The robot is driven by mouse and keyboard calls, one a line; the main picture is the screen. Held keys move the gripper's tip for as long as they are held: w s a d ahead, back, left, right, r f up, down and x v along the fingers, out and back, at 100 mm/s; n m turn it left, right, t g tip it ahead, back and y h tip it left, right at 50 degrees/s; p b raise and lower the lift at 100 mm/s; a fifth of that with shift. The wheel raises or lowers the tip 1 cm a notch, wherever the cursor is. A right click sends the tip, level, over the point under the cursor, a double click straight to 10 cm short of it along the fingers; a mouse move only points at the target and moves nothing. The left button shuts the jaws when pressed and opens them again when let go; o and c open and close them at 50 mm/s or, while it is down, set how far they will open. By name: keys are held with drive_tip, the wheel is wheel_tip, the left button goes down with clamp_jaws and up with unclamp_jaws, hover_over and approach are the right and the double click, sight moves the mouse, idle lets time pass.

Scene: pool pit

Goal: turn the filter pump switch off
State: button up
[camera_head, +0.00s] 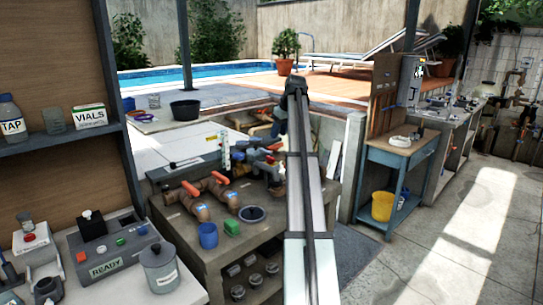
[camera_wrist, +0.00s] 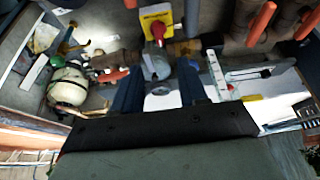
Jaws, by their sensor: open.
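In the wrist view, a red switch knob (camera_wrist: 157,28) sits on a square yellow plate (camera_wrist: 146,12) at the top middle. I cannot read a label that confirms it as the filter pump switch. My gripper (camera_wrist: 159,78) is open, with its two dark blue fingers apart below the knob and nothing seen held. A grey rounded body (camera_wrist: 156,62) shows between the fingertips and the knob. In the head view, my gripper (camera_head: 279,125) hangs over the far end of the pipework bench; the knob cannot be made out there.
Orange-handled valves (camera_head: 191,189) and brown pipes stand on the concrete bench (camera_head: 190,236). A blue cup (camera_head: 208,235) and a green block (camera_head: 232,227) are near its front. A blue work table (camera_head: 398,153) with a yellow bucket (camera_head: 382,206) stands right, beside open paving.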

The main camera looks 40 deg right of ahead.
sight(271, 160)
drive_tip(key=x, duration=1.2)
drive_tip(key=shift+f, duration=0.35)
clamp_jaws()
